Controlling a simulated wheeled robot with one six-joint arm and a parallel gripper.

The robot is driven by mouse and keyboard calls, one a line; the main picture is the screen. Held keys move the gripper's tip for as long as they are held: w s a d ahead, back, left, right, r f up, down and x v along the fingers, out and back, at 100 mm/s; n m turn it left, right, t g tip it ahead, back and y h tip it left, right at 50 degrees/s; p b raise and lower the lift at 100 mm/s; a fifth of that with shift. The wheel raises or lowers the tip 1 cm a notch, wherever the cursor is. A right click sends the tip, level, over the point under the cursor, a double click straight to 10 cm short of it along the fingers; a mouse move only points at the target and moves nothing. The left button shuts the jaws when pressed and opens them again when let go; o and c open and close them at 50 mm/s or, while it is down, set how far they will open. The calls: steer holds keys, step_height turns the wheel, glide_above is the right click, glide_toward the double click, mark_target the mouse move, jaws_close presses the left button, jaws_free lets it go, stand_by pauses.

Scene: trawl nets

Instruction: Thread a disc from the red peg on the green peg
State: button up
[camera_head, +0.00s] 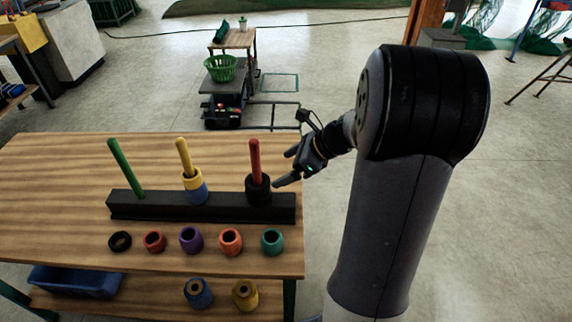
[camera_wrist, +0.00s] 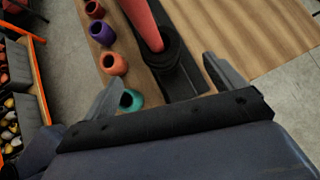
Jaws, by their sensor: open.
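The red peg (camera_head: 255,160) stands at the right end of the black base (camera_head: 225,207), with black disc material (camera_head: 258,190) around its foot. The wrist view shows the red peg (camera_wrist: 145,22) and the black disc (camera_wrist: 165,50) between and beyond my fingers. I cannot tell how many black discs are stacked. The green peg (camera_head: 125,168) stands at the left end and is bare. My gripper (camera_head: 285,168) is open and empty, just right of the red peg, apart from the disc. It also shows in the wrist view (camera_wrist: 164,68).
The yellow peg (camera_head: 183,155) between them carries a yellow ring (camera_head: 192,180) over a blue one (camera_head: 195,195). Several loose rings, black (camera_head: 120,241) to teal (camera_head: 271,242), line the wooden table's (camera_head: 60,170) front. More rings and a blue bin (camera_head: 75,282) sit below.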

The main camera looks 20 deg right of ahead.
steer(key=x, duration=1)
steer(key=shift+c, duration=0.2)
steer(key=shift+r, duration=0.1)
steer(key=c, duration=1.1)
step_height(320, 180, up, 14)
steer(key=p, duration=1.2)
steer(key=shift+s, duration=0.2)
step_height(320, 180, up, 5)
steer(key=p, duration=0.2)
glide_above(258, 141)
steer(key=shift+s+d, duration=0.15)
steer(key=shift+d, duration=0.05)
